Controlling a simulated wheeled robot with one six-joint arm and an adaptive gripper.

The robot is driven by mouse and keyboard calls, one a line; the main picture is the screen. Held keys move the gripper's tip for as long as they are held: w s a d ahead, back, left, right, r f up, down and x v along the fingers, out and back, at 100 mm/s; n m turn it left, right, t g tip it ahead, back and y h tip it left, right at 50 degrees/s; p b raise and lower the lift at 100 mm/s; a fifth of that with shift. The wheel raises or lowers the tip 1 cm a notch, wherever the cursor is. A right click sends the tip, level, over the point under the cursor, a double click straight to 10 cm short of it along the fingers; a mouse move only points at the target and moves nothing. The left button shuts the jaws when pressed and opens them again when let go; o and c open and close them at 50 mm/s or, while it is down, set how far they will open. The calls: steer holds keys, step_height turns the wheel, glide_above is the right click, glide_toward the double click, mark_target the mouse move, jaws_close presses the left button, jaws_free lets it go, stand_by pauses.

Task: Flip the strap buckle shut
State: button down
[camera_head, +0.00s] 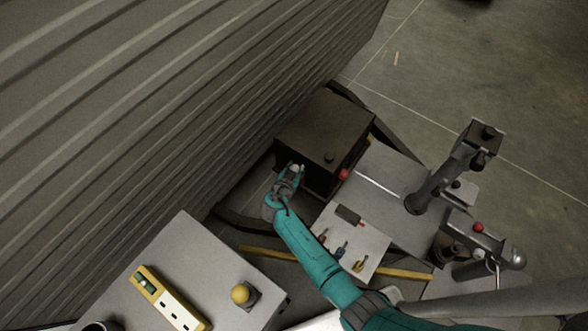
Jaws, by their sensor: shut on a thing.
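My gripper (292,171), on the teal arm, is at the near left side of a dark brown box (318,122). Its fingers are shut on a small pale part (295,168) that looks like the strap buckle. The fingers cover much of this part, and it is too small to tell its angle or whether it is flipped shut. No strap can be made out clearly on the box.
A ribbed grey wall (170,110) rises close on the left of the box. A red knob (343,174) and a grey plate with small levers (350,238) lie right of my arm. A grey cabinet (195,255) with a yellow socket strip (172,298) stands front left.

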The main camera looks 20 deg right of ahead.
steer(key=shift+d+y, duration=0.15)
steer(key=shift+y, duration=0.15)
steer(key=c, duration=0.7)
jaws_free()
steer(key=shift+c, duration=0.2)
steer(key=v, duration=1.2)
steer(key=shift+w, duration=0.15)
steer(key=shift+r, duration=0.1)
